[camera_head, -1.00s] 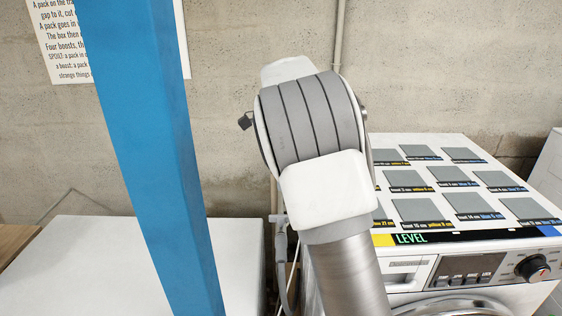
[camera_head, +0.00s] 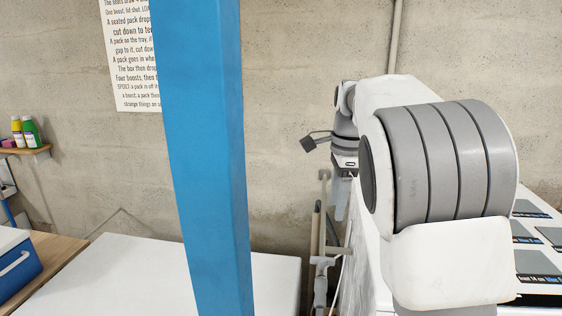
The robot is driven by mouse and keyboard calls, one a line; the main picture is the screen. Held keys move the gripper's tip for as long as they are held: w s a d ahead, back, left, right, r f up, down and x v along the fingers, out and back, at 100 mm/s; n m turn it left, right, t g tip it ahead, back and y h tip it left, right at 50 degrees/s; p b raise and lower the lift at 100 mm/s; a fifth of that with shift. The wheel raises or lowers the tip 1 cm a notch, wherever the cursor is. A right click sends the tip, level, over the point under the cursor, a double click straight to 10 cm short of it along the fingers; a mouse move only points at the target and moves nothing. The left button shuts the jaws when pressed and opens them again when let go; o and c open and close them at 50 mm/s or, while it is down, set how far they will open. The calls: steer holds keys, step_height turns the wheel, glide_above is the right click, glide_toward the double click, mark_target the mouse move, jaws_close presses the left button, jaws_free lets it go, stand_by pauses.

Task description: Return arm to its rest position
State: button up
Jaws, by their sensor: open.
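My arm fills the right side of the head view, with its thick grey-banded joint and white links close to the camera. Beyond that joint, the wrist reaches away toward the wall. My gripper (camera_head: 340,198) hangs below the wrist, small and seen nearly edge-on, with its fingers pointing down beside the left side of the white machine. Its jaws are open and I see nothing held between them. My arm hides part of the wrist and much of the machine.
The white machine (camera_head: 362,262) stands at right, with grey squares on its top. A white surface (camera_head: 110,275) is at lower left. A blue cooler (camera_head: 17,268) sits on a wooden top (camera_head: 60,255) at far left. Pipes (camera_head: 318,245) run up between surface and machine.

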steer(key=s+f+n+t+b, duration=0.1)
steer(key=s+f+n+t, duration=0.1)
steer(key=s+n, duration=0.7)
steer(key=s+a+f+n+t+b, duration=0.1)
steer(key=s+f+n, duration=0.3)
steer(key=s+n, duration=0.5)
steer(key=s+t+b, duration=0.1)
steer(key=s, duration=0.9)
steer(key=shift+s+t+h, duration=0.25)
steer(key=shift+t+h, duration=0.05)
steer(key=shift+t, duration=0.1)
